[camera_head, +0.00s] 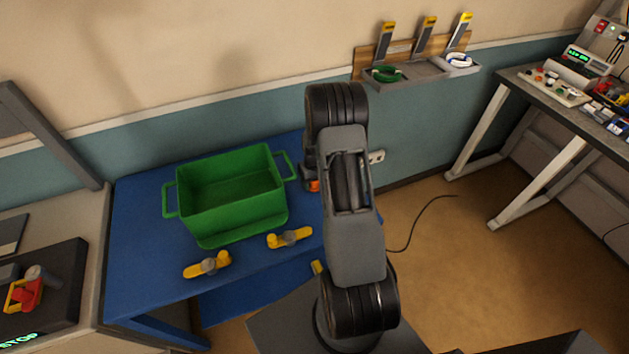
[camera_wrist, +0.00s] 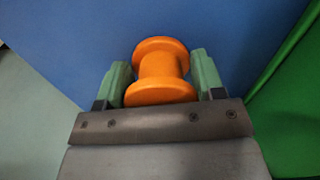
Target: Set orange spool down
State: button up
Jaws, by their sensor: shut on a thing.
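The orange spool (camera_wrist: 160,71) is between the two green fingers of my gripper (camera_wrist: 163,78) in the wrist view. My gripper is shut on it, with a finger on each side. Blue tabletop fills the view behind the spool; I cannot tell whether the spool touches it. In the head view only a small orange bit of the spool (camera_head: 313,186) shows beside my arm, right of the green crate. My arm hides most of the gripper there.
The empty green crate (camera_head: 243,217) stands on the blue table (camera_head: 140,232), and its wall shows at right in the wrist view (camera_wrist: 295,95). Two yellow clamps (camera_head: 208,265) (camera_head: 290,238) lie in front of it. A wall rack (camera_head: 418,78) holds several items. A bench (camera_head: 545,100) stands at right.

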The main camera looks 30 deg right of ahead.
jog(key=shift+f, duration=0.2)
jog(key=o, duration=1)
jog(key=shift+r, duration=0.1)
